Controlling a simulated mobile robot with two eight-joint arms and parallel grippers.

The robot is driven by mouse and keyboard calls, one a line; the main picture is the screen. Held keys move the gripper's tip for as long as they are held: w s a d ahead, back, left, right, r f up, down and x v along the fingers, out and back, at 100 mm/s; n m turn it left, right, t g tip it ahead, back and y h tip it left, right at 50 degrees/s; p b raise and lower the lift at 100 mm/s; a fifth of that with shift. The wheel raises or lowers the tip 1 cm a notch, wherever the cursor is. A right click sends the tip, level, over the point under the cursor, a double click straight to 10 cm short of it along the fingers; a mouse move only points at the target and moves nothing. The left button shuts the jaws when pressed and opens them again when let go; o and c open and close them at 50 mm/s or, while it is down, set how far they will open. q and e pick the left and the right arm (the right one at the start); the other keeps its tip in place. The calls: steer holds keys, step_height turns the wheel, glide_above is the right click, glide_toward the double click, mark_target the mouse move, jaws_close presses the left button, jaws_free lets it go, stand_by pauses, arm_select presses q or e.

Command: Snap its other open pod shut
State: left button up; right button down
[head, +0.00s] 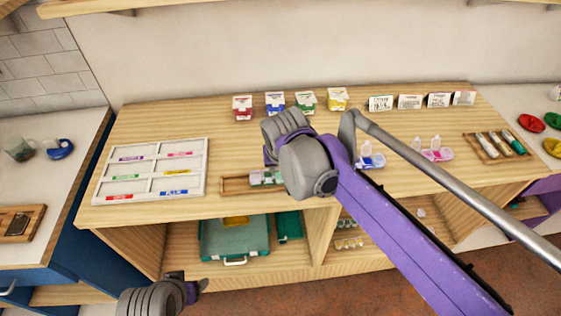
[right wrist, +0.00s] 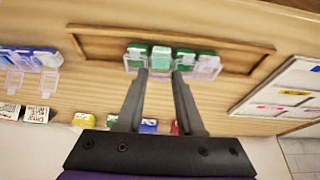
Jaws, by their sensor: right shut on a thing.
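A green pod strip (head: 262,177) lies in a shallow wooden tray (head: 233,185) on the table; my right arm partly hides it in the head view. In the right wrist view the green strip (right wrist: 161,57) sits at the tray's edge. A clear lid (right wrist: 207,68) stands out from its right end, and another clear piece shows at its left end. My right gripper (right wrist: 160,75) is shut on the strip, with a finger on each side of its middle. In the head view the right gripper's fingertips are hidden by its own wrist. My left gripper (head: 197,285) hangs low in front of the table, apart from everything.
A white sorting board (head: 150,144) stands left of the tray. Blue (head: 370,160) and pink (head: 433,155) pod strips with raised lids stand to the right. Coloured boxes and label cards line the back. A green case (head: 234,243) is on the shelf below.

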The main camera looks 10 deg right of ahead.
steer(key=shift+s+f+t, duration=0.3)
steer(key=shift+s+t, duration=0.1)
steer(key=shift+t, duration=0.7)
steer(key=c, duration=0.5)
jaws_free()
